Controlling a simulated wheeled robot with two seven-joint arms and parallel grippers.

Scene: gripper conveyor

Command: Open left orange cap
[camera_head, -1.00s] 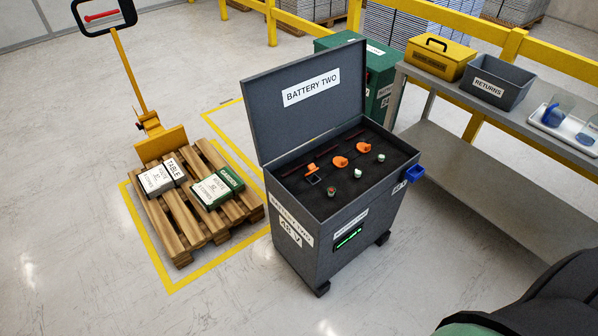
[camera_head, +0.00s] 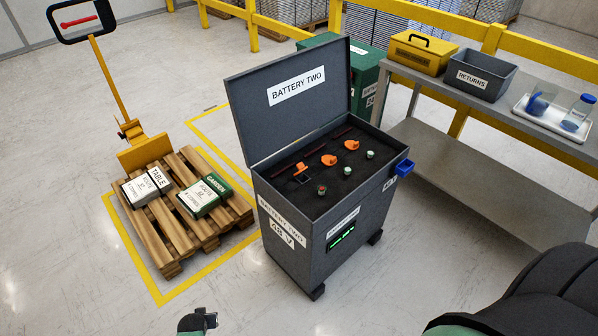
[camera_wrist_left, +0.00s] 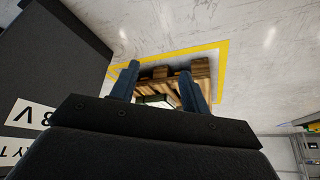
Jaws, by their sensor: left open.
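The open dark grey battery box (camera_head: 285,222) stands in the middle of the head view, its lid raised and labelled BATTERY TWO. On its black top deck are the left orange cap (camera_head: 300,168), beside a small dark square piece, a middle orange cap (camera_head: 329,160) and a right orange cap (camera_head: 352,145). In the left wrist view my left gripper (camera_wrist_left: 159,70) is open, with nothing between its blue fingers. It is apart from the box, whose dark side shows at the left there. The caps are out of the wrist view. My right gripper is not in view.
A wooden pallet (camera_head: 165,238) with two labelled packs and a yellow pallet truck (camera_head: 143,150) stand left of the box. A grey bench (camera_head: 450,160) with a yellow case (camera_head: 421,54) and RETURNS bin (camera_head: 480,78) is at right. Floor in front is clear.

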